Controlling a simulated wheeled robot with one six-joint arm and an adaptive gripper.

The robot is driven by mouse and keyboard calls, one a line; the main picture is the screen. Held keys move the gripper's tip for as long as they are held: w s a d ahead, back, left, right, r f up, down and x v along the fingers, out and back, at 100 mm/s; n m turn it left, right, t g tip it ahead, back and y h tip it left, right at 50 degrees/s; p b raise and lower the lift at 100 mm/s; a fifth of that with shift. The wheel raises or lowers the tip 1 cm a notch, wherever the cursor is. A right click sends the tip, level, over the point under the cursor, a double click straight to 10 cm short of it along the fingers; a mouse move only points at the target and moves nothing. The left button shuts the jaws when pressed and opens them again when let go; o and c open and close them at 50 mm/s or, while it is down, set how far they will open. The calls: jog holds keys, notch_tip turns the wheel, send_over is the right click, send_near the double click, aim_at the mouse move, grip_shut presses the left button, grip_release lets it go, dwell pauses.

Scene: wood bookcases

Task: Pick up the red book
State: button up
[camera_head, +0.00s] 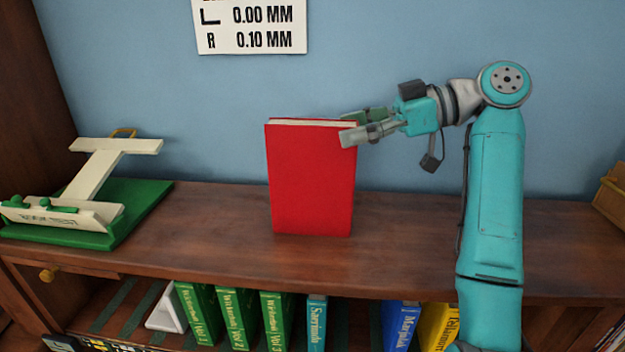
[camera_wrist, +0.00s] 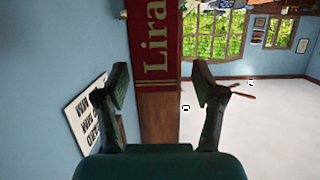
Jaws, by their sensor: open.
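The red book (camera_head: 311,180) stands upright on the wooden bookcase top, near the middle in the head view. My gripper (camera_head: 352,126) is at the book's upper right edge, coming in from the right. In the wrist view, the book's spine (camera_wrist: 154,45) shows sideways with pale lettering, between and beyond the fingertips. My gripper (camera_wrist: 160,80) is open there, with one finger on each side of the book's line. I cannot tell whether a finger touches the book. The near finger overlaps the book's upper right corner in the head view.
A white stand on a green base (camera_head: 150,200) is at the left of the wooden top (camera_head: 400,215). Green books (camera_head: 240,315), a blue book (camera_head: 398,322) and a yellow book (camera_head: 437,325) are on the shelf below. The top beside the red book is clear.

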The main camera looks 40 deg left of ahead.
aim_at(319, 135)
jog(key=shift+x, duration=2.85)
jog(key=shift+w+a, duration=0.1)
jog(key=shift+a, duration=0.05)
grip_shut()
